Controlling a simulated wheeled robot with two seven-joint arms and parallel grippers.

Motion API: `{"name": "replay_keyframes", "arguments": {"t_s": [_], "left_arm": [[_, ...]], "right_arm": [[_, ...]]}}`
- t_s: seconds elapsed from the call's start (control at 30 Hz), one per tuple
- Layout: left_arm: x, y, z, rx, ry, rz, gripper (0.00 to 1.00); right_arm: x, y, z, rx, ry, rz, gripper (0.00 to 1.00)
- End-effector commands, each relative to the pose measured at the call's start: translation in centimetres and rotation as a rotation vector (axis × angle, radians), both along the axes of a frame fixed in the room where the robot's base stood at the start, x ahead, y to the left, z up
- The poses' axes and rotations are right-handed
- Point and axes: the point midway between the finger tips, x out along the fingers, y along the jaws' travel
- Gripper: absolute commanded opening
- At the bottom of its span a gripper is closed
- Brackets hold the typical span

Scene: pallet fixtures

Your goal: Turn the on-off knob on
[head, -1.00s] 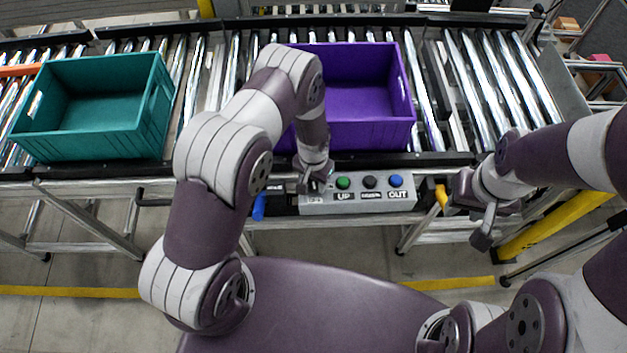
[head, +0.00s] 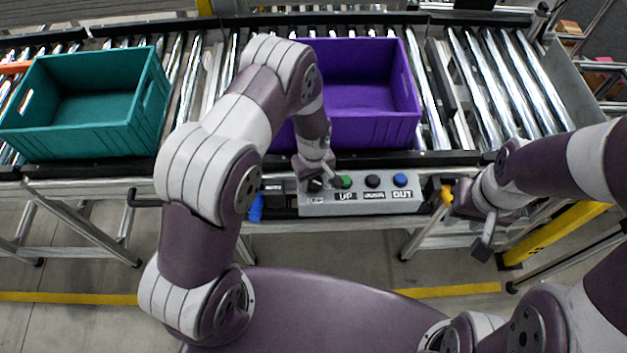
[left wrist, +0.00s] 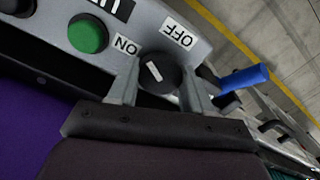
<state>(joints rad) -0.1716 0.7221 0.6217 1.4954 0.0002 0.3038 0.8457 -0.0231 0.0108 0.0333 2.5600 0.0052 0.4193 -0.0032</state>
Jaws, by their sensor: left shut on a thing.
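The black on-off knob (left wrist: 158,73) sits at the end of the grey control box (head: 360,205), beside the ON label (left wrist: 127,45) and OFF label (left wrist: 178,37). Its white mark slants in the left wrist view, with its upper end toward ON. My left gripper (left wrist: 157,88) is shut on the knob, one finger on each side. In the head view the left gripper (head: 316,176) is at the box's left end, partly covering the knob. My right gripper (head: 484,240) hangs right of the box, away from it; its jaw opening is unclear.
Green (head: 345,181), black (head: 372,181) and blue (head: 400,180) buttons lie right of the knob. A purple crate (head: 372,130) and a teal crate (head: 70,142) stand on the roller conveyor behind. A blue handle (left wrist: 244,77) sticks out near the knob.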

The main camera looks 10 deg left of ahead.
Motion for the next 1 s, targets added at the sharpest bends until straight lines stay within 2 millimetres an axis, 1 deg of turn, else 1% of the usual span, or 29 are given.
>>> {"name": "replay_keyframes", "arguments": {"t_s": [0.03,0.3,0.5,0.73,1.0], "left_arm": [[0.3,0.0,0.0,-0.001,-0.007,0.039,0.19],[0.3,0.0,0.1,-0.002,-0.007,0.268,0.19],[0.3,0.0,0.2,-0.002,-0.008,0.395,0.19],[0.3,0.0,0.2,-0.003,-0.008,0.483,0.19],[0.3,0.0,0.3,-0.003,-0.008,0.519,0.19]], "right_arm": [[0.0,0.0,-0.4,0.000,0.000,0.000,0.38],[0.0,0.0,-1.2,0.000,0.000,0.000,0.38],[0.0,0.0,-1.6,0.000,0.000,0.000,0.38],[0.0,0.0,-1.8,0.000,0.000,0.000,0.38],[0.0,0.0,-1.9,0.000,0.000,0.000,0.38]]}}
